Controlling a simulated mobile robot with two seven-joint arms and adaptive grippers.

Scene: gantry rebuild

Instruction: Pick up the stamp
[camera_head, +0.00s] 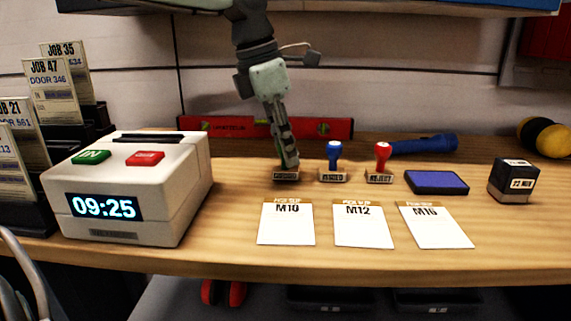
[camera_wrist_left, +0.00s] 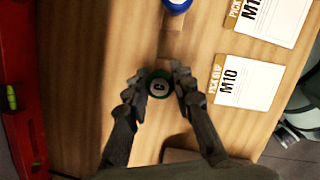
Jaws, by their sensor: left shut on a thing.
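Three stamps stand in a row on the wooden bench. My left gripper (camera_head: 287,157) reaches down from above and is shut on the leftmost stamp (camera_head: 286,174). In the left wrist view, that stamp's round dark-green handle (camera_wrist_left: 159,85) with a pale letter on top sits between the fingertips (camera_wrist_left: 160,88). In the head view the fingers hide its handle, and its wooden base appears at bench level. The blue-handled stamp (camera_head: 334,161) and the red-handled stamp (camera_head: 381,163) stand to its right, apart from the gripper. My right gripper is not in view.
White cards M10 (camera_head: 286,226), M12 (camera_head: 362,228) and M16 (camera_head: 437,229) lie in front. A time clock (camera_head: 150,195) stands left. A blue ink pad (camera_head: 437,182) and black cube (camera_head: 513,180) are right. A red level (camera_head: 225,127) and blue flashlight (camera_head: 425,145) lie behind.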

